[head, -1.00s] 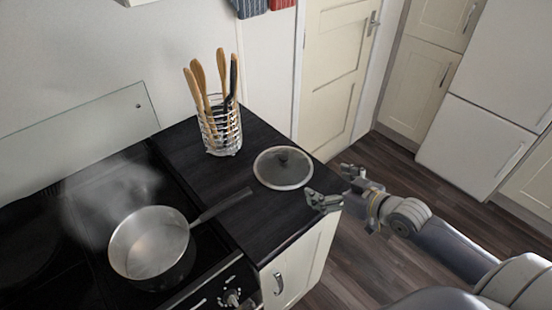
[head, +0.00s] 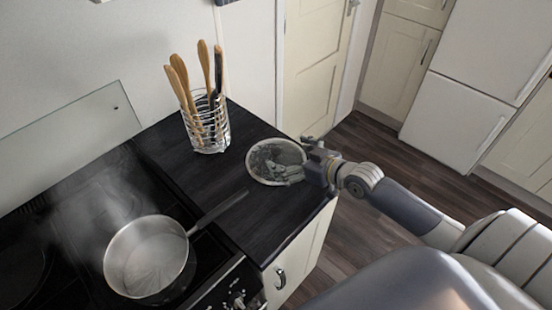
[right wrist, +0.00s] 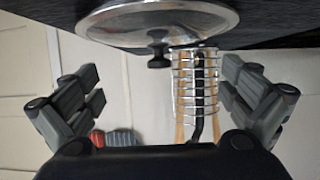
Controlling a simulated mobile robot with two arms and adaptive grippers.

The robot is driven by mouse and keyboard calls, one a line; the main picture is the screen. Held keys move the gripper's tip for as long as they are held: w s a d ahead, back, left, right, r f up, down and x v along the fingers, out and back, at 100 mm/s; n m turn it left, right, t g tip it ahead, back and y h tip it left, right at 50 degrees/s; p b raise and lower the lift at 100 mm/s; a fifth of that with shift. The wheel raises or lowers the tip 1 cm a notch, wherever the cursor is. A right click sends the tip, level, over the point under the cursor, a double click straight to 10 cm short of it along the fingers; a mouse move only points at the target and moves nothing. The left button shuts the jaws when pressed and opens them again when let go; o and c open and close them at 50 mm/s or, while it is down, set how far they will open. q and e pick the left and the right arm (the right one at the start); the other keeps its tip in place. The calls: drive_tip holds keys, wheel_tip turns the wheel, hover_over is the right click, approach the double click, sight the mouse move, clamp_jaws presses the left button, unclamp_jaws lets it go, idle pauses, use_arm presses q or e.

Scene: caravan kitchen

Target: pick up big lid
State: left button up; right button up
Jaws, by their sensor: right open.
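The big lid (head: 258,164), round with a metal rim and a dark knob, lies flat on the dark counter near its right edge. In the right wrist view, which is upside down, the lid (right wrist: 200,20) is at the top and its black knob (right wrist: 158,58) points down, between the fingers but farther off. My right gripper (head: 298,160) reaches over the lid's right side and partly hides it and the knob in the head view. In the right wrist view my right gripper (right wrist: 162,92) is open and empty. My left gripper is out of view.
A wire utensil holder (head: 207,130) with wooden tools stands behind the lid. A steaming saucepan (head: 150,262) sits on the stove at left, its handle (head: 218,210) reaching over the counter toward the lid.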

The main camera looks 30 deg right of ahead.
sight(279, 152)
drive_tip(key=shift+w, duration=0.35)
drive_tip(key=shift+w+a+f+p, duration=0.1)
drive_tip(key=shift+w+a+p, duration=0.1)
drive_tip(key=shift+w+p, duration=0.2)
drive_tip(key=x, duration=0.3)
drive_tip(key=shift+f+p, duration=0.1)
drive_tip(key=shift+p, duration=0.3)
drive_tip(key=shift+w+a+f, duration=0.1)
drive_tip(key=shift+w+f, duration=0.15)
drive_tip(key=shift+w, duration=0.15)
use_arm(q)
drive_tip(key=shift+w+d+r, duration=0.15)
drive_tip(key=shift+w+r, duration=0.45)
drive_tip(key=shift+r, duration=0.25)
